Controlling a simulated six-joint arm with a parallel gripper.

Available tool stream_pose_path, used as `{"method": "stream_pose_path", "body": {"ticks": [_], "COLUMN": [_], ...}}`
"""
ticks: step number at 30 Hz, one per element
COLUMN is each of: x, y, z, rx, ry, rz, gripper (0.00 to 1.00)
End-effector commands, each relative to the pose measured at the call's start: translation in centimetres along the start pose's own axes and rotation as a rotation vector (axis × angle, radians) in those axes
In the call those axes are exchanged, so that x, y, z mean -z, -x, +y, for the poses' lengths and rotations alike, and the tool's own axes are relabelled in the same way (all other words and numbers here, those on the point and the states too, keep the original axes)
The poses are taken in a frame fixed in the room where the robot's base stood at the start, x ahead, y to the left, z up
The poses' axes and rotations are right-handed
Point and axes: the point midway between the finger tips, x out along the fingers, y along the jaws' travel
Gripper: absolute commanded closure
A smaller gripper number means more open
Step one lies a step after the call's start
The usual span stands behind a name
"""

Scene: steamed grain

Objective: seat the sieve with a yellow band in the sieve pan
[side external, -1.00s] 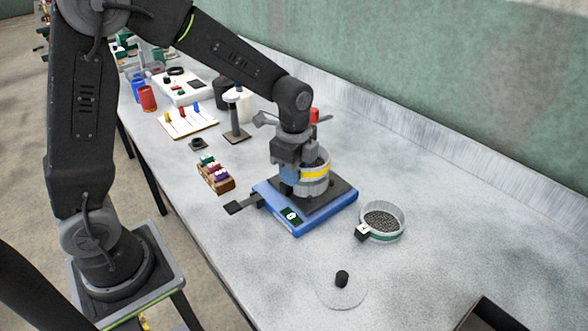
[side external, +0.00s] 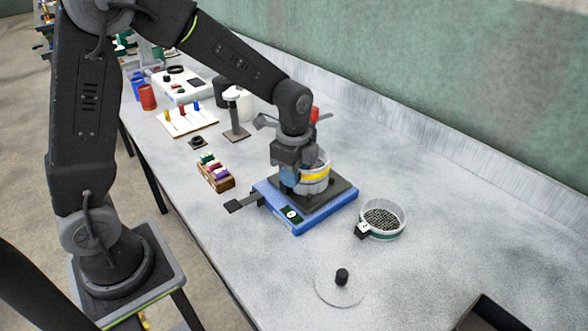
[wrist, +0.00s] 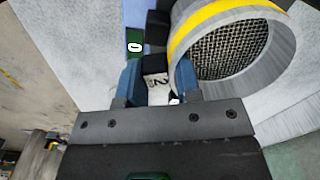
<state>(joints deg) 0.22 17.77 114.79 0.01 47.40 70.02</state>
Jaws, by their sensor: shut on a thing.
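The sieve with a yellow band (side external: 316,174) is a grey metal ring above the dark platform of the blue shaker (side external: 325,215). In the wrist view the yellow-banded sieve (wrist: 222,50) shows its wire mesh at the right. My gripper (side external: 290,183) is shut on the sieve's side tab; in the wrist view the blue fingers of my gripper (wrist: 158,85) clasp the tab's pale block marked "2" (wrist: 157,86). A grey wall shows under the yellow band; I cannot tell where sieve ends and pan begins, nor whether they touch.
A green-banded sieve with dark grains (side external: 383,220) stands right of the shaker. A clear lid with a black knob (side external: 341,277) lies in front. A wooden block with coloured pieces (side external: 215,172) is at the left. The bench's right side is mostly clear.

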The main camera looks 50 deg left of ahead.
Motion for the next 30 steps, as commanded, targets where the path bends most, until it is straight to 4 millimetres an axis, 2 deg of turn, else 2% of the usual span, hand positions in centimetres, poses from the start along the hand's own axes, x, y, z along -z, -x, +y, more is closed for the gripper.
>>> {"method": "stream_pose_path", "body": {"ticks": [14, 15, 23, 28, 30], "x": [0.01, 0.01, 0.01, 0.01, 0.0], "y": [-0.49, -0.49, -0.49, -0.49, -0.52], "z": [-0.03, -0.02, -0.02, -0.01, 0.01], "rx": [0.002, 0.002, 0.001, 0.001, 0.0], "ry": [0.0, 0.0, 0.0, 0.0, 0.0], "rz": [0.001, 0.001, 0.001, 0.0, 0.0], "gripper": [0.92, 0.66, 0.41, 0.39, 0.33]}}
